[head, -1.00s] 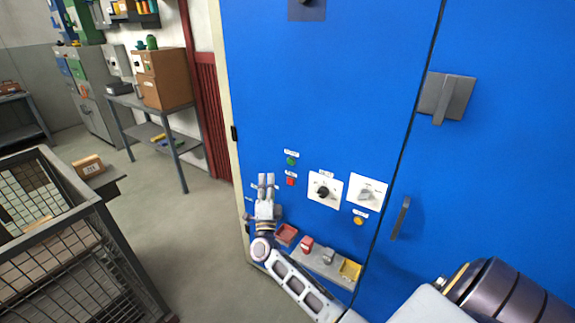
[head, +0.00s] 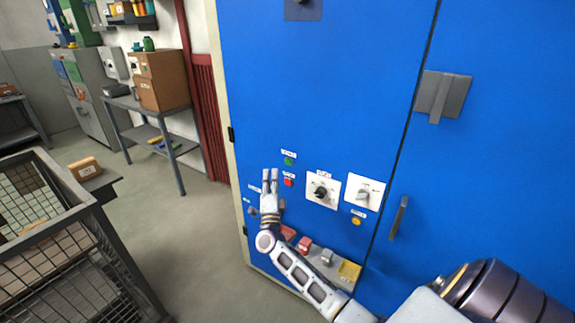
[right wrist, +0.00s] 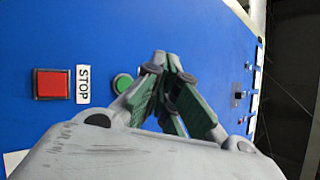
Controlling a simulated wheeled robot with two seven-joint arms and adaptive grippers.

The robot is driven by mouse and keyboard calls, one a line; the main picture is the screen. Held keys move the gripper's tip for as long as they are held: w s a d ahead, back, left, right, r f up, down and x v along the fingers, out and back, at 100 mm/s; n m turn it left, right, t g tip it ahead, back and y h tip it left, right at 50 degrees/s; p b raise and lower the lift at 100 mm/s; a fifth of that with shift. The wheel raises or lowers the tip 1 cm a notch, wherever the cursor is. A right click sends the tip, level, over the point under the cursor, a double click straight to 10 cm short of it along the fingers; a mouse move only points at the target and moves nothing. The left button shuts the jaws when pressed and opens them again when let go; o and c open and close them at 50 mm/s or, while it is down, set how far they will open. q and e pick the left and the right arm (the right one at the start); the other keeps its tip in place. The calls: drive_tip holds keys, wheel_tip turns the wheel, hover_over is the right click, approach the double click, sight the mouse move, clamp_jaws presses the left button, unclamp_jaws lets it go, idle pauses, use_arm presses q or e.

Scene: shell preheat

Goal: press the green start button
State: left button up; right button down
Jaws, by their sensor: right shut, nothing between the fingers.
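The green start button (head: 288,161) is a small round button on the blue cabinet door, under a white label. In the right wrist view the green button (right wrist: 122,83) is partly hidden behind a finger. The red stop button (head: 288,182) sits just below it; it shows square beside a STOP label in the right wrist view (right wrist: 52,83). My right gripper (head: 269,173) is shut and empty, in front of the door to the left of the two buttons in the head view. I cannot tell whether it touches the door. My left gripper is not in view.
A white rotary switch plate (head: 322,190) and a second switch plate (head: 364,193) are right of the buttons. A yellow button (head: 356,220) is lower. A mesh cart (head: 75,215) stands at left.

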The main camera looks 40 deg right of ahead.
sight(288, 162)
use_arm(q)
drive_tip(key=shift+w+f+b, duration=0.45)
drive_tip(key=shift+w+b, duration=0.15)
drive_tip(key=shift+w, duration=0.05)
use_arm(e)
drive_tip(key=d, duration=0.1)
drive_tip(key=w+d, duration=0.1)
drive_tip(key=d, duration=0.1)
drive_tip(key=w+d, duration=0.1)
drive_tip(key=shift+d, duration=0.3)
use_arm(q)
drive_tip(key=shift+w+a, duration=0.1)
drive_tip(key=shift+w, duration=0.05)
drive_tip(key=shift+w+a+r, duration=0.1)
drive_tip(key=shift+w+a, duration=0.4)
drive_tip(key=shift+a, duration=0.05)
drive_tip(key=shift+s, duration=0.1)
